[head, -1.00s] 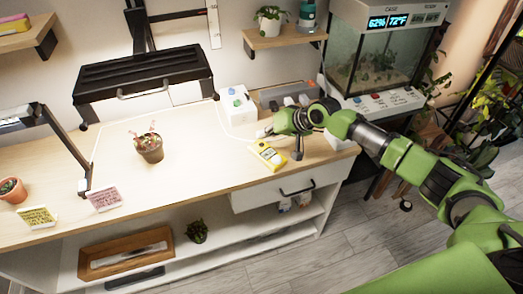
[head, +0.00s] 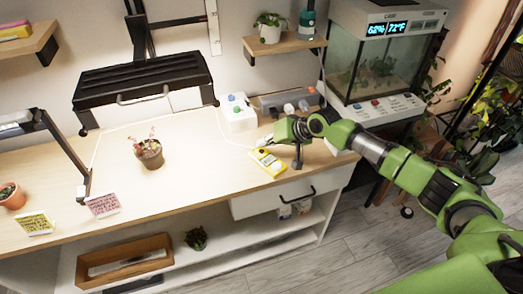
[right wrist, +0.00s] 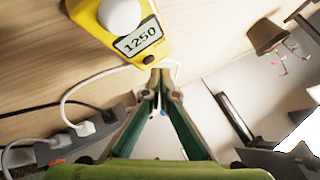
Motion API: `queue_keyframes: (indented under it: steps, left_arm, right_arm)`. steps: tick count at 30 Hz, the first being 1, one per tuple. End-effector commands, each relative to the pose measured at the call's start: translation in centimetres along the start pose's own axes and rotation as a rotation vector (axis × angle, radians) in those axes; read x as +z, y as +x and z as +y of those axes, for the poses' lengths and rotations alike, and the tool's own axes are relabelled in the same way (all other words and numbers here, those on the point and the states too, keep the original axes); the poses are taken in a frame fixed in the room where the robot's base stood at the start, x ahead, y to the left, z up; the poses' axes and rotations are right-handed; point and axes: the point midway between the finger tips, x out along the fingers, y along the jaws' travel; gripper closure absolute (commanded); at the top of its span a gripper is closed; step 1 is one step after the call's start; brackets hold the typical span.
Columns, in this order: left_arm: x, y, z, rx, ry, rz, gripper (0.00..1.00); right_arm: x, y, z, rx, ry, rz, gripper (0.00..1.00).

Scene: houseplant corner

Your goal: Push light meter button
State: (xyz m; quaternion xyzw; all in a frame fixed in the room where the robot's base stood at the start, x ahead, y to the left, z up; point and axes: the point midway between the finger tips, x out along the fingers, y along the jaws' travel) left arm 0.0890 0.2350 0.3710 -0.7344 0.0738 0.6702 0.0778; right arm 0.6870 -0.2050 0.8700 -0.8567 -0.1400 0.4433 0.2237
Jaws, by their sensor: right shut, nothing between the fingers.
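The yellow light meter (head: 267,162) lies on the bench top near its front right. In the right wrist view the meter (right wrist: 103,22) has a white dome and a display (right wrist: 138,39) reading 1250. A small dark round button (right wrist: 149,60) sits by the display at the meter's end. My left gripper is not in view.
A potted plant (head: 150,154) stands mid-bench. A white box with coloured buttons (head: 238,113) and a grey power strip (right wrist: 84,137) with plugs and cables lie behind the meter. A black lamp hood (head: 143,80) hangs over the bench. A fish tank (head: 375,70) stands at right.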

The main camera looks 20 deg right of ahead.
Motion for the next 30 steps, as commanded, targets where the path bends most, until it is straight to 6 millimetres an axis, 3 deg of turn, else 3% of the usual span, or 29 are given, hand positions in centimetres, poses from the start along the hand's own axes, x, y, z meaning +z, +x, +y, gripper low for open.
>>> queue_keyframes:
  steps: [30]
  left_arm:
    - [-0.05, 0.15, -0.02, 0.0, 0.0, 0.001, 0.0]
  right_arm:
    - [0.43, 0.6, 0.45, 0.0, 0.0, 0.001, 1.0]
